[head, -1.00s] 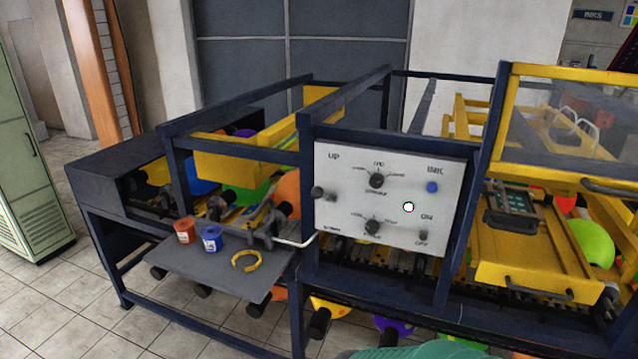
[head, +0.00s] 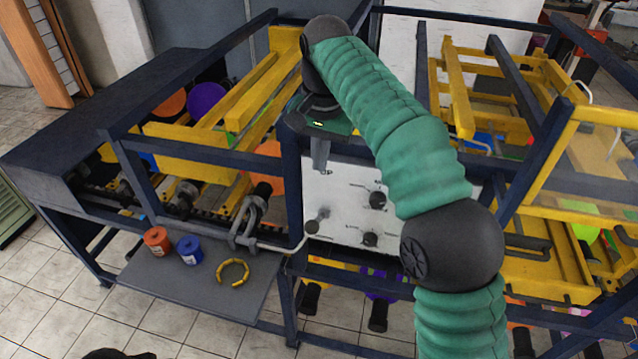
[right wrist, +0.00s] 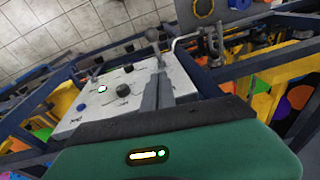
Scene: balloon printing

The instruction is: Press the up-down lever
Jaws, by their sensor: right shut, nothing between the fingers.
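The up-down lever (head: 312,227) is a dark knob on a short stem at the left side of the white control panel (head: 345,222), below its UP label. It also shows in the right wrist view (right wrist: 152,36), just beyond my fingers. My right gripper (head: 319,166) is shut and empty, fingers pointing down in front of the panel's upper left. It is above the lever and appears apart from it. In the right wrist view the closed fingers (right wrist: 160,75) point toward the lever. My left gripper is not in view. My right arm hides the panel's right part.
Blue frame posts and bars surround the panel closely. A bent light rod (head: 278,247) reaches the panel's left edge. A grey shelf (head: 210,285) holds a red can (head: 157,240), a blue can (head: 190,250) and a yellow ring (head: 233,272). A yellow drawer (head: 540,265) stands at right.

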